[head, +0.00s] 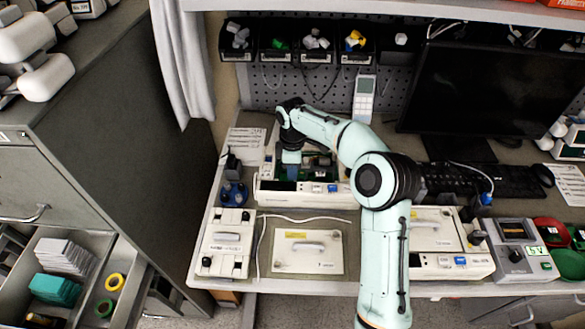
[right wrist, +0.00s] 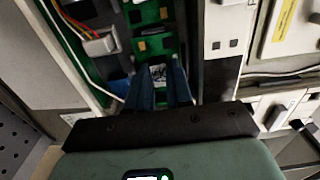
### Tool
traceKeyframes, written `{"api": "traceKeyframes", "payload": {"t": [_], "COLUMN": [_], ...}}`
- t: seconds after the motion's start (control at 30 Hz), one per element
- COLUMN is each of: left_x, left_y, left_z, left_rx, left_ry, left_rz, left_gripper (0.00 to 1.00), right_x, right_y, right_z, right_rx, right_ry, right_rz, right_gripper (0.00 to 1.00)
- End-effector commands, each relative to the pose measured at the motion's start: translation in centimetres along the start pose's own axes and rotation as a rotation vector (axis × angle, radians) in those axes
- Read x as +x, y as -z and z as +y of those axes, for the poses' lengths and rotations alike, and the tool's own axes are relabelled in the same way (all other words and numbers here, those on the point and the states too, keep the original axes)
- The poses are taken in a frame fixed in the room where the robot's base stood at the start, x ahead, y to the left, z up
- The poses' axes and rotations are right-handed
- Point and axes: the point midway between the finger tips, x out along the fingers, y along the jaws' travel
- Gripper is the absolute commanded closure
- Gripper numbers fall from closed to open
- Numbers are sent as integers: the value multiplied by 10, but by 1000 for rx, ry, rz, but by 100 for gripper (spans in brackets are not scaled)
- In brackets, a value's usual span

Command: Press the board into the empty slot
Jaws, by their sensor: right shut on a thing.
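An opened white pump (head: 305,193) stands at the back of the bench with green circuit parts showing inside. My right gripper (head: 291,170) points down into its left part, mostly hidden by my own wrist. In the right wrist view the two blue fingers (right wrist: 159,82) are closed on the edge of a green board (right wrist: 151,46) between them. The board is inside the pump housing among other green and dark parts. Its lower edge and the slot are hidden, so I cannot tell how deep it sits. My left gripper is not in view.
Coloured wires (right wrist: 80,28) run beside the board. A monitor (head: 485,85) and keyboard (head: 490,181) stand at the right.

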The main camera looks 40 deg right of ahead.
Motion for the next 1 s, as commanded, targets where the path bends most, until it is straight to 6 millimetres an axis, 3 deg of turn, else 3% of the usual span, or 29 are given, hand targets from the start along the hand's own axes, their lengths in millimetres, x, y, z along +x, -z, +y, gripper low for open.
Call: {"api": "traceKeyframes", "payload": {"t": [0.8,0.83,0.9,1.0], "left_x": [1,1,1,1], "left_y": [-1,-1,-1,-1], "left_z": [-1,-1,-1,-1], "left_rx": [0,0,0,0], "left_ry": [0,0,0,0], "left_rz": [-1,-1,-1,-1], "left_gripper": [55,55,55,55], "right_x": [6,6,6,6], "right_y": [0,0,0,0], "right_z": [0,0,0,0], "right_rx": [0,0,0,0], "right_ry": [1,1,1,0], "right_rz": [0,0,0,0], "right_gripper": [100,77,54,50]}}
